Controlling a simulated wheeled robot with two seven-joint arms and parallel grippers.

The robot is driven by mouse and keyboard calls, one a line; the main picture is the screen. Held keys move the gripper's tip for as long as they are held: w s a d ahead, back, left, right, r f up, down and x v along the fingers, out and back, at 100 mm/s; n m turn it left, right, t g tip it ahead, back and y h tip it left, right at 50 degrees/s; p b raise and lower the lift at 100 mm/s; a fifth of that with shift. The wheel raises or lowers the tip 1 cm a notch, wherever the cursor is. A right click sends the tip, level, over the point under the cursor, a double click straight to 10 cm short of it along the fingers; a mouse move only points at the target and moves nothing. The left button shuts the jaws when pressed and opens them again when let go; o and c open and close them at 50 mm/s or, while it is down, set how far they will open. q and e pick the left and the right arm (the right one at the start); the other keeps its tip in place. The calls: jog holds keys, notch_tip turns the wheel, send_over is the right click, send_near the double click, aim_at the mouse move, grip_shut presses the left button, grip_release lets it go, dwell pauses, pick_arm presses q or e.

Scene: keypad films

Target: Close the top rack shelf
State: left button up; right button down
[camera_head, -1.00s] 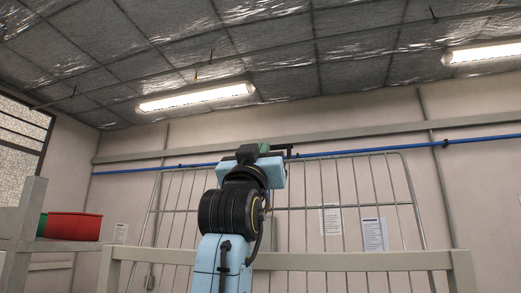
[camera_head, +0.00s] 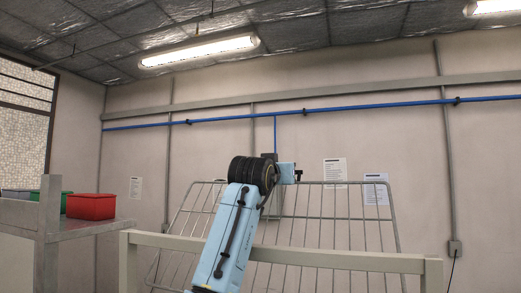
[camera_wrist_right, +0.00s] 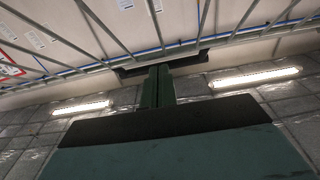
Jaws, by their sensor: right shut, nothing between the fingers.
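The top rack shelf is a wire grid panel (camera_head: 340,215) standing tilted up behind a beige rack rail (camera_head: 330,258) in the head view. My right arm rises in front of it. My right gripper (camera_head: 297,173) is near the panel's top edge, seen small and side-on. In the right wrist view the panel's wires (camera_wrist_right: 205,18) cross the top of the picture. There my right gripper (camera_wrist_right: 157,75) has its green fingers together, with nothing between them. Its dark tip is close to the wires; I cannot tell if they touch. My left gripper is not in view.
A red bin (camera_head: 91,206) stands on a grey table (camera_head: 80,229) at the left. A blue pipe (camera_head: 370,106) and posted paper sheets (camera_head: 375,190) are on the back wall. The space above the panel looks clear.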

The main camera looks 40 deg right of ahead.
jog(key=shift+w+d+f+g+y+p, duration=0.3)
jog(key=shift+w+d+f+y+p, duration=0.1)
jog(key=shift+d+f+y, duration=0.25)
jog(key=shift+r, duration=0.1)
